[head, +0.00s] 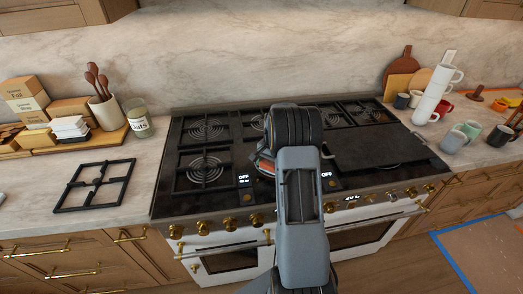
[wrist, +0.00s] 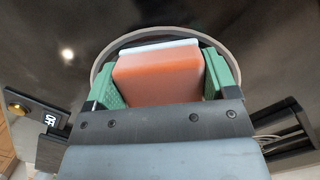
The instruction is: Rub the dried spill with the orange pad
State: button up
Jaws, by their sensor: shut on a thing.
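The orange pad (wrist: 158,78), with a pale layer along its far edge, is between the green fingers of my gripper (wrist: 165,72) in the wrist view. My gripper is shut on it. A small part of the pad (head: 265,167) shows at the left side of my arm in the head view, over the front middle of the dark stovetop (head: 237,158). A curved grey rim (wrist: 96,66) lies around the pad's far side. I cannot tell whether the pad touches the surface. I cannot make out the dried spill; my arm and the pad hide that part of the stovetop.
Black grates with burners (head: 205,168) stand left of my arm, and a flat griddle (head: 380,150) lies right. A loose grate (head: 95,185) lies on the left counter. Mugs (head: 454,140) crowd the right counter. Brass knobs (head: 257,219) line the stove's front.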

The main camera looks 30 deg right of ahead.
aim_at(263, 164)
jog(key=shift+w+a, duration=0.25)
jog(key=shift+a, duration=0.35)
jog(key=shift+w+a, duration=0.2)
jog(key=shift+a, duration=0.35)
jog(key=shift+w+a+r+p, duration=0.1)
jog(key=shift+r+p, duration=0.5)
jog(key=shift+r, duration=0.65)
jog(key=shift+r+p, duration=0.5)
jog(key=shift+r, duration=0.2)
jog(key=shift+r+p, duration=1.4)
jog(key=shift+r, duration=0.75)
jog(key=shift+f, duration=0.1)
